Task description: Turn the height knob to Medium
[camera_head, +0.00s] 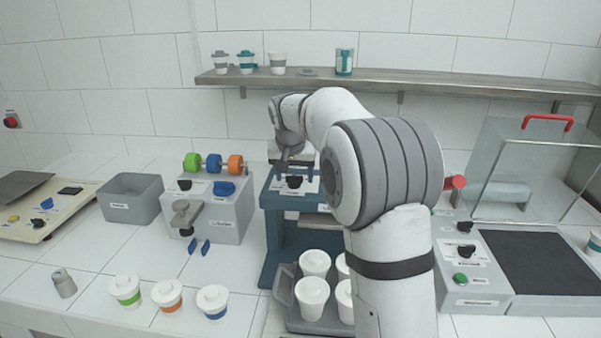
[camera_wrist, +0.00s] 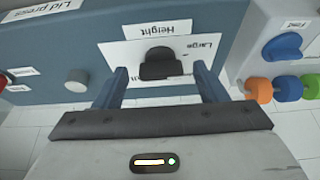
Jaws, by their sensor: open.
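The height knob (camera_wrist: 160,64) is black and sits on a white label plate reading "Height" and "Large" on the blue lid press (camera_wrist: 60,50). The wrist view sees these words upside down; other position words are hidden. In the head view the knob (camera_head: 294,182) shows on top of the blue press (camera_head: 278,212). My gripper (camera_wrist: 166,76) is open, with one blue finger on each side of the knob and a gap to both. In the head view my gripper (camera_head: 296,166) is just above the knob, partly hidden by my arm.
A grey machine (camera_head: 222,212) with green, blue and orange rollers stands left of the press. White cups (camera_head: 315,263) stand on a grey tray below it. A shelf (camera_head: 440,83) runs behind. A grey unit with a green button (camera_head: 460,279) is at right.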

